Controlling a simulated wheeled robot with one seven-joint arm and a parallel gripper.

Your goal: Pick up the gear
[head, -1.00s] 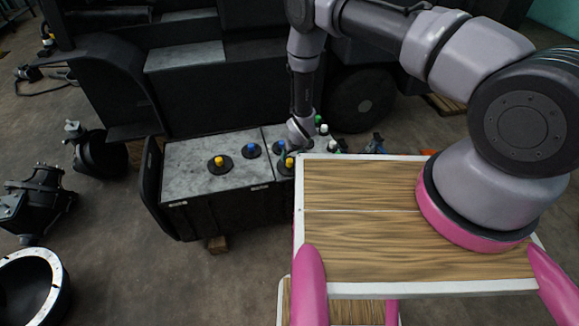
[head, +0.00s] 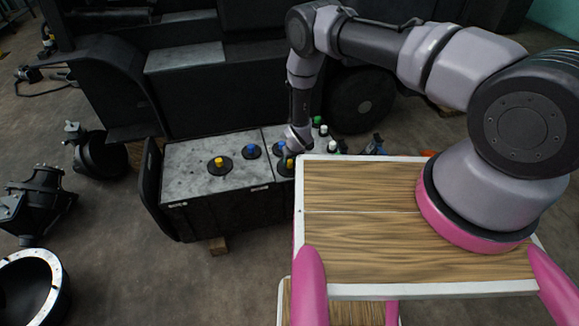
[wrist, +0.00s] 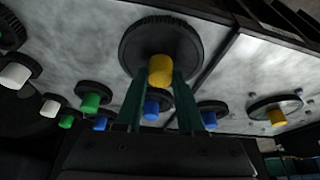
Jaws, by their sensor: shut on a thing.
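The gear is a black toothed disc (wrist: 133,40) with a yellow knob (wrist: 161,70) at its centre, large in the upper middle of the wrist view. My gripper (wrist: 160,80) has its two dark green fingers on either side of the knob and is shut on it. In the head view, my gripper (head: 290,152) reaches down over the far right part of the grey box top (head: 190,160). The yellow knob (head: 290,163) shows just below it, and the gear is partly hidden there.
Another disc with a yellow knob (head: 218,162) and one with a blue knob (head: 251,151) stand on the box. Blue, green and white knobs crowd around my fingers in the wrist view. My wooden deck edge (head: 298,215) is close beside the box. Loose parts lie on the left floor.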

